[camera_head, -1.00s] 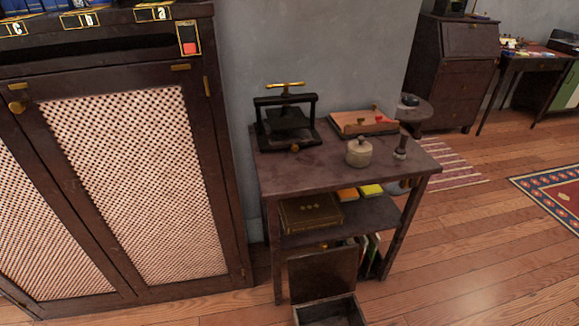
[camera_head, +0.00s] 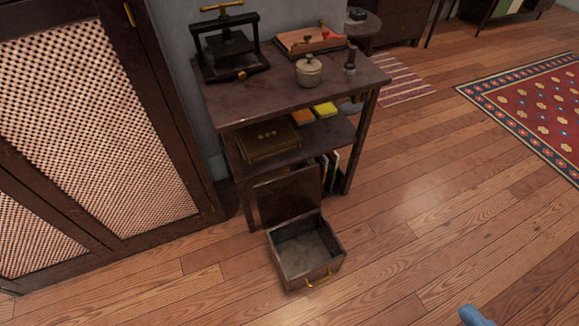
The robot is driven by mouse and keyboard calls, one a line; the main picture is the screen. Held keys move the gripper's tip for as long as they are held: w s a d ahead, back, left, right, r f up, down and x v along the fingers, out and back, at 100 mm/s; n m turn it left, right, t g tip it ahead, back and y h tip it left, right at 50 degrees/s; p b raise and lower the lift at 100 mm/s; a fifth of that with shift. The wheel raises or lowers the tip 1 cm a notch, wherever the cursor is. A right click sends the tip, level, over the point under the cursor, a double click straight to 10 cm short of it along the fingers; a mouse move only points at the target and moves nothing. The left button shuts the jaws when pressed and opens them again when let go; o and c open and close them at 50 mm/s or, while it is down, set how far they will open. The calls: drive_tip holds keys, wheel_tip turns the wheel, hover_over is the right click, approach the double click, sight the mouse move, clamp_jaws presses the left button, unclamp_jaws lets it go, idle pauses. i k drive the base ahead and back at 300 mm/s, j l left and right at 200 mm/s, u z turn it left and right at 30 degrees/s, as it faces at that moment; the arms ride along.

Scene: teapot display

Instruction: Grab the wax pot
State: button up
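A small lidded pot (camera_head: 308,73), pale grey-beige with a knob on top, stands upright on the dark wooden side table (camera_head: 265,92), close to its front edge. It looks like the wax pot. A dark stamp-like tool with a metal foot (camera_head: 350,62) stands just right of it. I cannot make out my gripper in this view. Only a small blue shape shows at the bottom edge, right of the middle, too little to identify.
A black press with a brass handle (camera_head: 230,45) and a wooden tray (camera_head: 310,41) share the tabletop. An open drawer-like box (camera_head: 306,250) lies on the floor before the table. A latticed cabinet stands left.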

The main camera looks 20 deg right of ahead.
sight(305, 80)
drive_tip(key=i+z, duration=0.2)
drive_tip(key=i, duration=0.25)
drive_tip(key=i+j+z, duration=0.2)
drive_tip(key=i, duration=0.3)
